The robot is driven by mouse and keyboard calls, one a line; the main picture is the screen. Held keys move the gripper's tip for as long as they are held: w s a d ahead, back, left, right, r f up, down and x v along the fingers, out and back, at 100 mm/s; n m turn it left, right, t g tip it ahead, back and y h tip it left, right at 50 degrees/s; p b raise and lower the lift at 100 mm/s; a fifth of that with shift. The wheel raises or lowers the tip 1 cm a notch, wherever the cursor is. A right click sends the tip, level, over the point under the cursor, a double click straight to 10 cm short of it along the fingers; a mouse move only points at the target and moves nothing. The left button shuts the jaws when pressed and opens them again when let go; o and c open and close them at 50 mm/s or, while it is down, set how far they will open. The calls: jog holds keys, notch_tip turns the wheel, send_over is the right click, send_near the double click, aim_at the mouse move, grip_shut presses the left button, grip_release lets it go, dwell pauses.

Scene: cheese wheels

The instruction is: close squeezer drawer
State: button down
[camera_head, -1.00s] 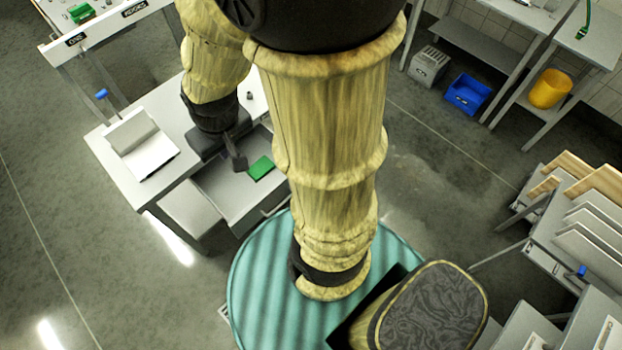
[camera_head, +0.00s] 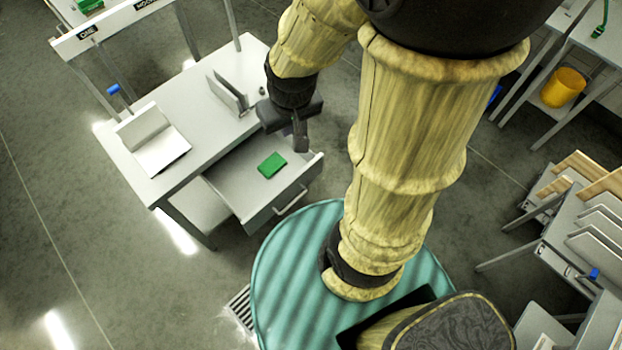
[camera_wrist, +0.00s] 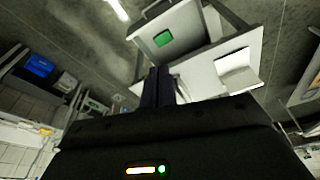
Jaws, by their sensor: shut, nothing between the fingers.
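The squeezer drawer (camera_head: 240,187) is pulled out from the front of the white table (camera_head: 150,185). It has a bar handle (camera_head: 291,201) on its front panel, and a green block (camera_head: 272,165) lies inside it. The drawer also shows at the top of the wrist view (camera_wrist: 190,22), with the green block (camera_wrist: 163,40) in it. My gripper (camera_head: 300,140) is above the drawer's back right part, near its right side. The fingers (camera_wrist: 157,72) are together and empty. I cannot tell from the head view whether they touch the drawer.
A white open booklet-like stand (camera_head: 155,145) is on the table, with a small upright divider (camera_head: 230,92) behind it. A blue-topped lever (camera_head: 114,90) stands at the table's left edge. Racks with boards (camera_head: 590,190) are at the right.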

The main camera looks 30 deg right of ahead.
jog(key=w+d+f+n+t+b, duration=0.1)
jog(key=w+d+f+n+b, duration=0.25)
jog(key=f, duration=0.35)
jog(key=w+d+f+n+b, duration=0.2)
jog(key=d+f+n+b, duration=0.1)
jog(key=d+f+b, duration=0.3)
jog(key=w+d+f+n+t+b, duration=0.1)
jog(key=w+d+f+n+b, duration=0.2)
jog(key=f, duration=0.5)
jog(key=s+d+f+n+y+b, duration=0.1)
jog(key=f+n+b, duration=0.4)
jog(key=f, duration=0.6)
jog(key=s+d+f+n+y+b, duration=0.1)
jog(key=s+f+n+y+b, duration=0.3)
jog(key=f, duration=0.7)
jog(key=shift+d+n+g+y+b, duration=0.35)
jog(key=shift+n+y+b, duration=0.25)
jog(key=shift+n+b, duration=0.5)
jog(key=shift+s+f, duration=0.1)
